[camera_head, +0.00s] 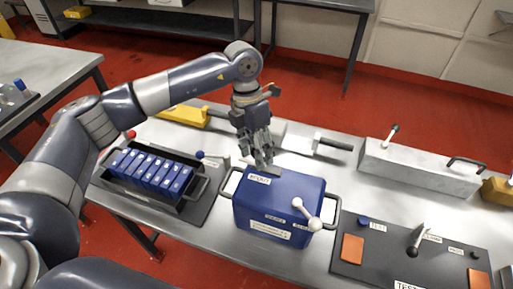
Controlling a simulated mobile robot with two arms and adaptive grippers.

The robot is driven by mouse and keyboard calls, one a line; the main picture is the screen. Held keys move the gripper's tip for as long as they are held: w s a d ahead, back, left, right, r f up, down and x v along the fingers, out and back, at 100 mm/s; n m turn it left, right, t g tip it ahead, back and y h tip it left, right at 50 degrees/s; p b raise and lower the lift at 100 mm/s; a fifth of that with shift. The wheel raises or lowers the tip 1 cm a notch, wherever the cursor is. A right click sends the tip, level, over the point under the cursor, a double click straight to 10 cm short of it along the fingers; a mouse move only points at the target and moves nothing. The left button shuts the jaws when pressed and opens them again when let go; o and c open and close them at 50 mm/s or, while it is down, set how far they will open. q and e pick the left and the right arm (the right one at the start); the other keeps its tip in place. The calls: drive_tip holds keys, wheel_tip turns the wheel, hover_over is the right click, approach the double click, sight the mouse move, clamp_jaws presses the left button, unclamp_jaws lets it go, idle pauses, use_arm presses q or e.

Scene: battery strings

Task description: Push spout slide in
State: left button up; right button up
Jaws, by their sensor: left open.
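A blue box (280,207) with a handle on each side stands on the metal bench. A label reading like "SPOUT" (259,179) lies near the back left of its top. A flat grey piece, which looks like the spout slide (272,170), lies at the back edge of the top behind the label. My left gripper (264,158) points down just behind and above that piece, with its fingers open. I cannot tell whether the fingers touch the piece. A white-knobbed lever (307,213) stands at the box's front right. My right gripper is not in view.
A black tray of blue cells (149,172) stands left of the box. A dark panel with levers and orange pads (400,262) lies to the right. A long grey box (418,168) and a white block with a dark handle (305,143) are at the back.

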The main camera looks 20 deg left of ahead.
use_arm(q)
drive_tip(key=shift+s+f, duration=0.1)
drive_tip(key=shift+f, duration=0.15)
drive_tip(key=shift+c, duration=0.3)
drive_tip(key=c, duration=0.9)
drive_tip(key=shift+d, duration=0.1)
clamp_jaws()
drive_tip(key=d+b, duration=0.1)
drive_tip(key=d, duration=0.3)
drive_tip(key=shift+d, duration=0.4)
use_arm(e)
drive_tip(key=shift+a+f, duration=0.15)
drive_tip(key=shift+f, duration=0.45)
use_arm(q)
drive_tip(key=o, duration=0.9)
unclamp_jaws()
drive_tip(key=shift+r, duration=0.1)
drive_tip(key=shift+o, duration=0.3)
